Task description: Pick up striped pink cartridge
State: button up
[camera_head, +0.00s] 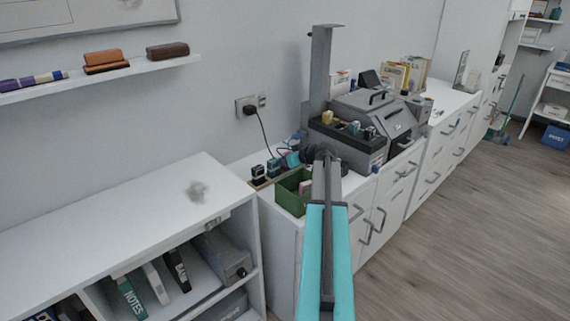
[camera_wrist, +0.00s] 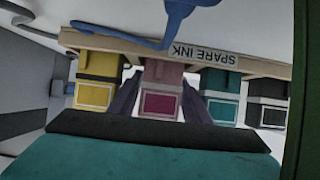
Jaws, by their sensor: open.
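The pink cartridge (camera_wrist: 161,88) stands in a wooden rack (camera_wrist: 112,44) labelled SPARE INK, shown upside down in the wrist view. It has a pale frame around a darker magenta panel; stripes are not clear. My gripper (camera_wrist: 159,98) is open, with one dark finger on each side of the pink cartridge. Contact cannot be told. A yellow cartridge (camera_wrist: 97,80) is on its left, and a teal cartridge (camera_wrist: 221,97) and a black one (camera_wrist: 267,102) are on its right. In the head view the pink cartridge is hidden around my gripper (camera_head: 288,161).
A green open box (camera_head: 291,196) stands just in front of the rack on the white cabinet. A grey printer-like machine (camera_head: 372,117) is to the right. The white shelf top (camera_head: 120,222) at left is mostly clear.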

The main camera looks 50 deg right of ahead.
dwell(0.4)
jog(key=c, duration=0.8)
notch_tip(320, 180, up, 10)
jog(key=shift+r+p, duration=0.1)
jog(key=shift+p, duration=0.3)
dwell(0.4)
